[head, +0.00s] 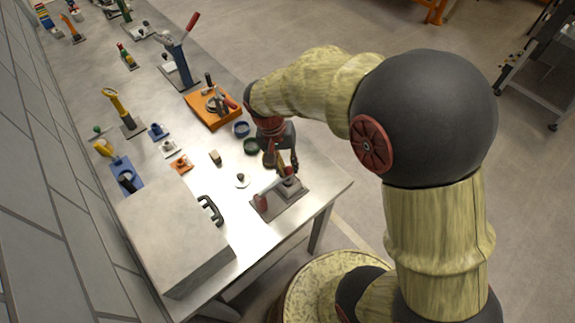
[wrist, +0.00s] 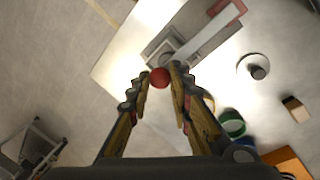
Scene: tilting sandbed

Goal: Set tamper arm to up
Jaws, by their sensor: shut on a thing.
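The tamper stands near the table's right front corner. It has a grey base plate (head: 280,201), a red bracket (head: 261,201) at its left and a grey block (head: 291,187). In the wrist view its pale tamper arm (wrist: 207,36) runs from the red bracket (wrist: 228,14) past the grey block (wrist: 167,52) to a red ball knob (wrist: 159,77). My gripper (head: 286,172) reaches down over the block end. In the wrist view my gripper (wrist: 158,78) is shut on the red knob, a fingertip at each side. The arm's exact tilt is hard to tell; it looks low.
A white disc with a knob (head: 242,181), a blue ring (head: 241,129) and a green ring (head: 251,146) lie near the tamper. A grey box (head: 172,235) with a black handle (head: 210,210) is at the front left. An orange tray (head: 211,108) stands behind.

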